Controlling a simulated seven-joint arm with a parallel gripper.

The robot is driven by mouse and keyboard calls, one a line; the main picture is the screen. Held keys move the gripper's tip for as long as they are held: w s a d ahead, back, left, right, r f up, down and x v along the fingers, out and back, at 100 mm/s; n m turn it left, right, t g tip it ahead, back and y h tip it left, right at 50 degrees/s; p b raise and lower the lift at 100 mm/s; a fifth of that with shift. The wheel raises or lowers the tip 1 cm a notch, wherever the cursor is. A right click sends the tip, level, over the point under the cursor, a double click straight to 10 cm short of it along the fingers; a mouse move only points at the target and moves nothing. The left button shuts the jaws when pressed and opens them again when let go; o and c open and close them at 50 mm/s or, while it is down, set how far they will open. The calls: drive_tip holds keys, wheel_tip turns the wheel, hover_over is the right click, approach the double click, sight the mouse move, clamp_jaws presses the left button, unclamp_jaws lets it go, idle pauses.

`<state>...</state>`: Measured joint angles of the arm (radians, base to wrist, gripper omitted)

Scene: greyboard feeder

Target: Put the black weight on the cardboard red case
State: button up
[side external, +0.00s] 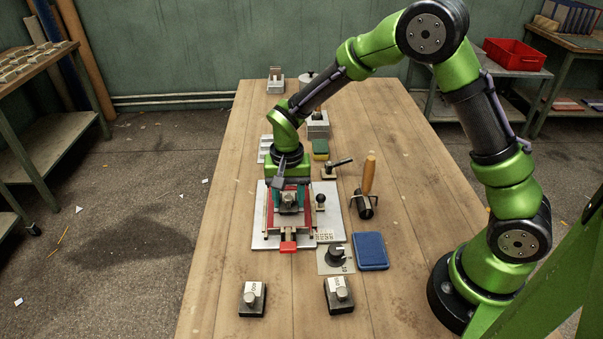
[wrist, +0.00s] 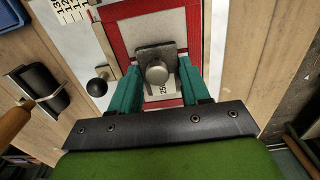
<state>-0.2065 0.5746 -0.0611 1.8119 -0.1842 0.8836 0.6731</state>
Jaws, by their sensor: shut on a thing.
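The black weight (wrist: 157,73) is a dark block with a round steel knob on top; in the side external view (side external: 289,201) it is partly hidden by my gripper. My gripper (wrist: 158,90) has its two teal fingers shut on the weight from both sides. It also shows in the side external view (side external: 290,197), pointing down. The cardboard red case (wrist: 118,41) has a red border around a pale panel and lies directly under the weight; it shows in the side external view too (side external: 290,234). I cannot tell whether the weight touches it.
The case lies on a light board (side external: 258,238). To its right are a wooden-handled roller (side external: 368,185), a black dial (side external: 336,255) and a blue pad (side external: 370,251). Two other weights (side external: 252,298) (side external: 339,294) stand at the near edge. Bare table lies left of the board.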

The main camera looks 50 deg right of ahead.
drive_tip(key=shift+f, duration=0.25)
drive_tip(key=shift+f, duration=0.15)
drive_tip(key=o, duration=1.2)
drive_tip(key=shift+o, duration=0.2)
wheel_tip(320, 180, up, 12)
drive_tip(key=s+d+r+n+t+y, duration=0.1)
drive_tip(key=s+r+n+t, duration=0.1)
drive_tip(key=s+r, duration=0.3)
drive_tip(key=s+d+r+n+t+y, duration=0.1)
drive_tip(key=s+r+t, duration=0.4)
drive_tip(key=s, duration=0.8)
drive_tip(key=shift+s+d+r+n, duration=0.2)
drive_tip(key=shift+d+r+n, duration=0.15)
drive_tip(key=shift+d+n, duration=0.5)
